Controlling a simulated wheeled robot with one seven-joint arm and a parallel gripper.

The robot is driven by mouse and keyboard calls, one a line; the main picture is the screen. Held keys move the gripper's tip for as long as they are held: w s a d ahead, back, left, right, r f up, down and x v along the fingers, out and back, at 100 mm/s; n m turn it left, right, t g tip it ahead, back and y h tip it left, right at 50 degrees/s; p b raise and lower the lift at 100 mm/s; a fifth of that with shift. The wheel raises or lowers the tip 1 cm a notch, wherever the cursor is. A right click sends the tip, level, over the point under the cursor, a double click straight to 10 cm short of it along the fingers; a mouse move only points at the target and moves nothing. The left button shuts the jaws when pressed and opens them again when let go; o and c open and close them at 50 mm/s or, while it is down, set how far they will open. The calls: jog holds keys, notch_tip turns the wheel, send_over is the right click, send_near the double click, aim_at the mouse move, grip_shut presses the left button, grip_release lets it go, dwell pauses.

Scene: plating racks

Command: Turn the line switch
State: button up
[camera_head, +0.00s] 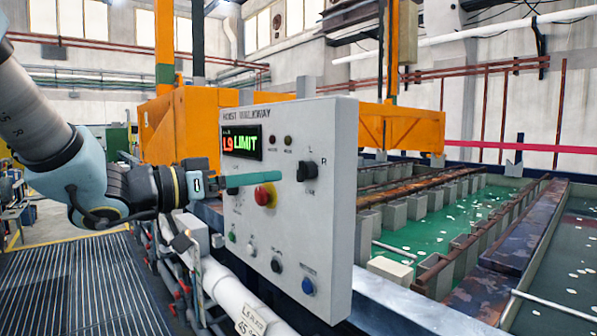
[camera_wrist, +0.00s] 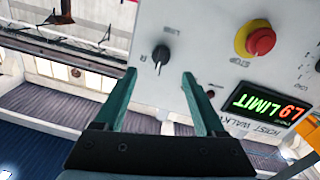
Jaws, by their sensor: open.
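The black rotary switch marked L and R (camera_head: 306,170) is at the upper right of the grey control panel (camera_head: 335,215). It also shows in the wrist view (camera_wrist: 160,55), where the panel appears upside down. My gripper (camera_head: 278,177) is in front of the panel, left of the switch in the head view. In the wrist view its two teal fingers (camera_wrist: 159,76) are apart and empty, and the switch shows between and just beyond their tips. They do not appear to touch it. In the head view one finger overlaps the red stop button's area.
The red stop button (camera_head: 265,193) on a yellow base and the lit "L9 LIMIT" display (camera_head: 241,142) are on the same panel. Small knobs and a blue button (camera_head: 308,286) are lower down. Green tanks (camera_head: 430,235) with racks lie behind. A grated walkway (camera_head: 75,290) is at left.

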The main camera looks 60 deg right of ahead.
aim_at(298, 173)
jog(key=p+x, duration=0.2)
jog(key=x, duration=0.6)
jog(key=shift+d+p, duration=0.1)
jog(key=shift+p, duration=0.2)
jog(key=shift+w, duration=0.1)
grip_shut()
